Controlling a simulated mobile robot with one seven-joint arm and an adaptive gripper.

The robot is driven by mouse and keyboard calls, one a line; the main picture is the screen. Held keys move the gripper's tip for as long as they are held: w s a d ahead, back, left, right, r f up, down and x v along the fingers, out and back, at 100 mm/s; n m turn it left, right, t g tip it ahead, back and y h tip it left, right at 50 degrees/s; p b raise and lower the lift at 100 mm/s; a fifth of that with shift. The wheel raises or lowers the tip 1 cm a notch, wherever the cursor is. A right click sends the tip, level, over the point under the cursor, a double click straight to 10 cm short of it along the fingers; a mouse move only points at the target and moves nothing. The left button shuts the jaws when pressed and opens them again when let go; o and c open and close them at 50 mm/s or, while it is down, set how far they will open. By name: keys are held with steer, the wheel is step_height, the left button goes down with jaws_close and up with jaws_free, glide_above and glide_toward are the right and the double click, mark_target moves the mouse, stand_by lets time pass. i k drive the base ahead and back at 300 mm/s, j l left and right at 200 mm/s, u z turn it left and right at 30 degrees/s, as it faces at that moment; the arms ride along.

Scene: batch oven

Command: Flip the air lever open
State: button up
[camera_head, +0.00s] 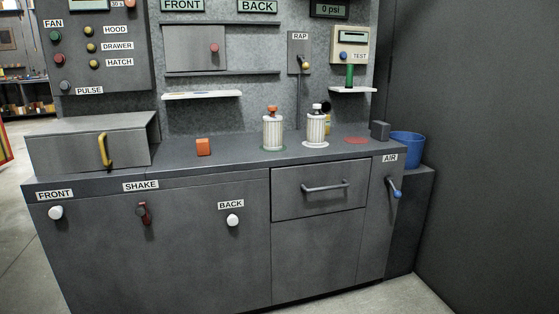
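The air lever (394,188) is on the right end of the grey cabinet front, just below the white AIR label (390,158). It has a short metallic arm and a blue tip, and it slants down to the right from its pivot. The gauge display (330,10) at the top right reads 0 psi. My gripper is not in this view.
The cabinet has a drawer with a bar handle (324,187) left of the lever. A blue bucket (407,147) stands behind and right of the lever. Two ribbed canisters (273,131) stand on the counter. Floor in front is clear; a dark wall (480,130) bounds the right.

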mark_target(397, 194)
steer(key=i+j+z, duration=0.1)
steer(key=i+z, duration=0.15)
steer(key=i, duration=0.2)
steer(key=i+j+z, duration=0.25)
steer(key=i, duration=0.15)
steer(key=i+j+z, duration=0.25)
steer(key=i, duration=0.15)
